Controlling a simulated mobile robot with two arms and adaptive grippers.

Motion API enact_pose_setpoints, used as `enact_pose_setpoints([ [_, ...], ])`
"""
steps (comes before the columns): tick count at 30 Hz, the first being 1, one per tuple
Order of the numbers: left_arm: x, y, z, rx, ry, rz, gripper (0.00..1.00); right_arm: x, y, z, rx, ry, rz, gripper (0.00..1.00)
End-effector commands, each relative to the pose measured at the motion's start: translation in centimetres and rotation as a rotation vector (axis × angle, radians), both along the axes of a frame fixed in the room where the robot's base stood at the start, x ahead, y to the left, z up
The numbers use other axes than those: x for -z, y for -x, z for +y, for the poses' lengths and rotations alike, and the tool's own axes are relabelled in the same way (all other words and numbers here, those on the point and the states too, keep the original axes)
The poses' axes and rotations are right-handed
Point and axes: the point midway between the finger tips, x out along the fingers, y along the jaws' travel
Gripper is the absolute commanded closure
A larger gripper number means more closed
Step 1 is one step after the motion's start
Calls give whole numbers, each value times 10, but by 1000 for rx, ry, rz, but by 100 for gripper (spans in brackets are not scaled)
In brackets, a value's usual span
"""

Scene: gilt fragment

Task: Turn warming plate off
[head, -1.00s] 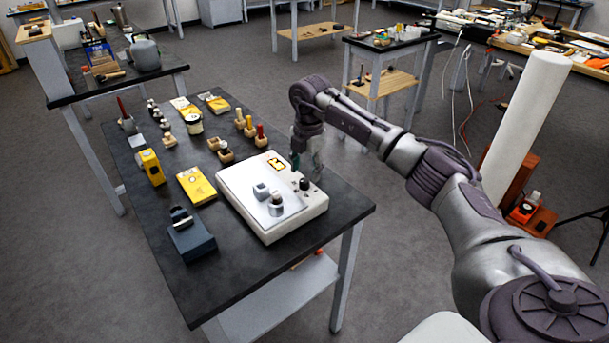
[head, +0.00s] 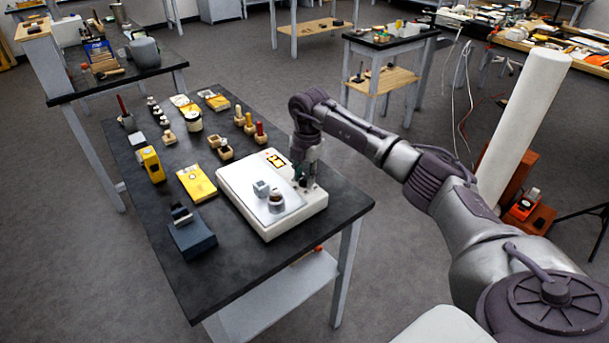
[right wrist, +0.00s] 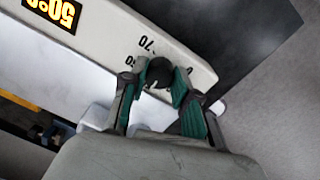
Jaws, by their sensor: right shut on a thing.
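The warming plate (head: 240,207) is a white box with a pale top plate, near the right end of the dark bench. Its lit orange display (head: 276,162) also shows in the right wrist view (right wrist: 51,12), partly cut off, with digits that look like 50 and a degree sign. My right gripper (head: 306,181) points down at the plate's control end. In the right wrist view its green-padded fingers (right wrist: 161,84) are shut around the black knob (right wrist: 159,70). Printed marks, one reading 70, stand beside the knob. My left gripper is not in view.
A small metal block (head: 261,188) and a small round jar (head: 276,200) stand on the plate's top. A blue-grey block (head: 192,238), yellow packets (head: 197,184) and wooden-handled stamps (head: 260,135) stand nearby on the bench. A white column (head: 523,125) rises at the right.

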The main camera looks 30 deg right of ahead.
Motion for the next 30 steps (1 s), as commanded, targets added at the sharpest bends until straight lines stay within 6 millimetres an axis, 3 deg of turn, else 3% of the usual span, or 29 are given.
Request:
enact_pose_setpoints([
  [14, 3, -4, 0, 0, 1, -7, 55, 0, 0, -1, -145, 0, 0, 100],
  [30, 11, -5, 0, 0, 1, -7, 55, 0, -1, -1, -639, -1, -1, 100],
])
